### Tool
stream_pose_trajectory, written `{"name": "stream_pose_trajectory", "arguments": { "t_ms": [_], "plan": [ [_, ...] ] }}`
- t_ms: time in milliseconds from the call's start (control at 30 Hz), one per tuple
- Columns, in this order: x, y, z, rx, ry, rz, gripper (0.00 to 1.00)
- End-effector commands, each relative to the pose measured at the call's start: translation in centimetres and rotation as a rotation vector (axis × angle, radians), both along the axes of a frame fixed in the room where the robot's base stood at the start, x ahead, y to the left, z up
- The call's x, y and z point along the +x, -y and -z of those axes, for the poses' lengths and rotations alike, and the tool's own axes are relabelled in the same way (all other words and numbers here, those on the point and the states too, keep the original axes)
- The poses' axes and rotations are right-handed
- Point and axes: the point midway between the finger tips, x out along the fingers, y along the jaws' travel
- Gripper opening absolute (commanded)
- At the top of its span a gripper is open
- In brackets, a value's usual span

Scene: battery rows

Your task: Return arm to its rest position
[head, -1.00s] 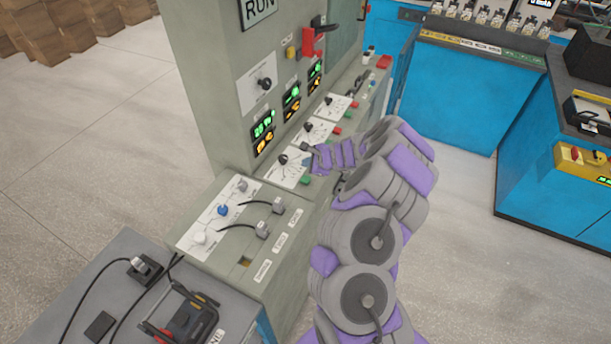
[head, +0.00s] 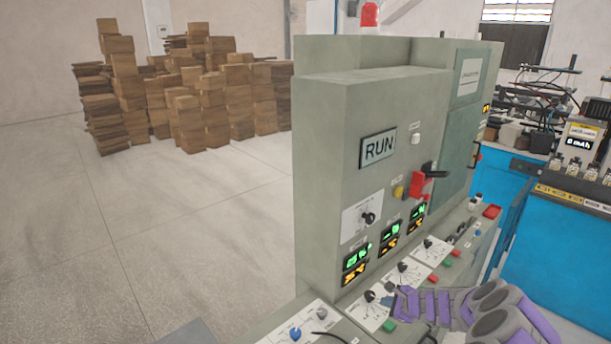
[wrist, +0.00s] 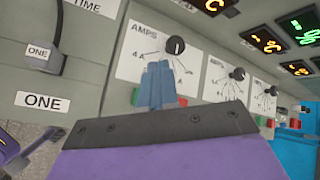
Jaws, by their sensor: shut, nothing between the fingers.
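My arm with its purple and grey links enters the head view from the bottom right. My gripper (head: 392,296) is at the control panel's lower sloped face, close to a black AMPS knob (head: 370,296). In the wrist view the blue-grey fingers of my gripper (wrist: 158,72) are together with nothing between them. Their tips are just below the black AMPS knob (wrist: 175,45); I cannot tell whether they touch it.
The grey control cabinet (head: 325,140) with a RUN sign (head: 378,147) stands right beside the arm. Blue benches (head: 560,250) are at the right. Stacked brown boxes (head: 210,100) stand far back left. The floor (head: 200,230) left of the cabinet is clear.

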Motion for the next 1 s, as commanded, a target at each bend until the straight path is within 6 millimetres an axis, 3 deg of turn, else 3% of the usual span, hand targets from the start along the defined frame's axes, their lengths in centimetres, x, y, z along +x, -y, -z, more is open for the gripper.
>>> {"name": "stream_pose_trajectory", "arguments": {
  "t_ms": [133,267,333,500,733,867,1000],
  "plan": [
    [0.0,-7.3,-5.9,-0.019,0.079,-0.227,0.0],
    [-2.1,-13.9,-11.2,-0.059,0.147,-0.46,0.0],
    [-4.1,-17.2,-13.6,-0.083,0.173,-0.586,0.0],
    [-10.0,-23.0,-17.9,-0.175,0.22,-0.871,0.0],
    [-19.8,-27.0,-20.6,-0.33,0.22,-1.217,0.0],
    [-25.5,-27.4,-20.9,-0.429,0.183,-1.391,0.0],
    [-31.5,-26.3,-20.7,-0.539,0.118,-1.551,0.0]
  ]
}}
